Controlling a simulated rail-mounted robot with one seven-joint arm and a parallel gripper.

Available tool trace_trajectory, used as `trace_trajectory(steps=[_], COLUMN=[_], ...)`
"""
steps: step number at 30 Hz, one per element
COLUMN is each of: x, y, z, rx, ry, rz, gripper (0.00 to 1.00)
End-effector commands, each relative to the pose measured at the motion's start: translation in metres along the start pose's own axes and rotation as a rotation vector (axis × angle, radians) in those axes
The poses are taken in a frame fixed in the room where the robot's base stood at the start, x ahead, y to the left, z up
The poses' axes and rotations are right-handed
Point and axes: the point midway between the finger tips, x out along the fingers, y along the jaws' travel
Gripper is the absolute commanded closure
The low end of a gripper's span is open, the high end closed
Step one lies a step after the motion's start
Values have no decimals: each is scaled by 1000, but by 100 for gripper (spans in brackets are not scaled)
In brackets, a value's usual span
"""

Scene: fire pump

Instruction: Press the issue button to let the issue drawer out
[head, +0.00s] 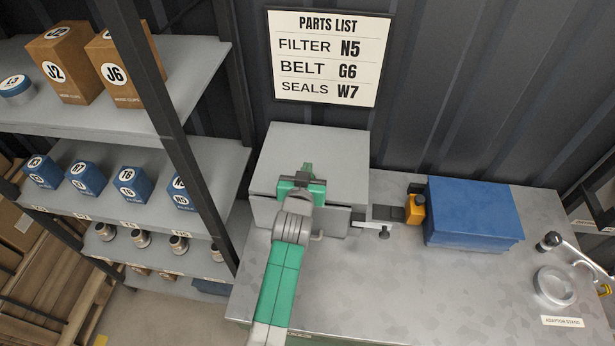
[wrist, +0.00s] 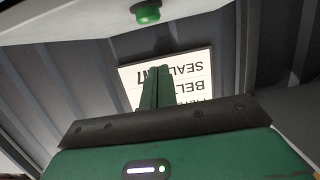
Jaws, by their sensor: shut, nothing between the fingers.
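A grey metal cabinet (head: 322,146) stands on the bench at the back, below the parts list. A round green button (wrist: 146,13) shows in the wrist view at the top edge, on a pale grey surface. I cannot make out the button in the head view, where my arm covers part of the cabinet front. My gripper (head: 308,172) is at the cabinet, in front of it or over its front edge. Its green fingers (wrist: 155,72) are closed together and empty. In the wrist view a gap shows between the fingertips and the button. No open drawer is visible.
A blue box (head: 472,212) and a yellow-and-black item (head: 415,207) are right of the cabinet. A metal ring (head: 555,286) sits at the bench's right. A shelf rack with a dark post (head: 178,125) stands close on the left. The front bench surface (head: 400,300) is mostly clear.

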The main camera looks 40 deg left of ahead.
Motion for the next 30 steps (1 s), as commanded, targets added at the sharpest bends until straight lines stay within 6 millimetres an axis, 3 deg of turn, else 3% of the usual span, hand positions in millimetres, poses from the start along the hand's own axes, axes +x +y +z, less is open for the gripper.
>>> trace_trajectory(steps=[3, 9, 23, 30], x=[20, 24, 26, 32], y=[0, 0, 0, 1], z=[8, 33, 40, 64], rx=[0, -1, 0, 0], ry=[-4, -2, 0, 0], rz=[0, 0, 1, 1], gripper=[100, 100, 100, 100])
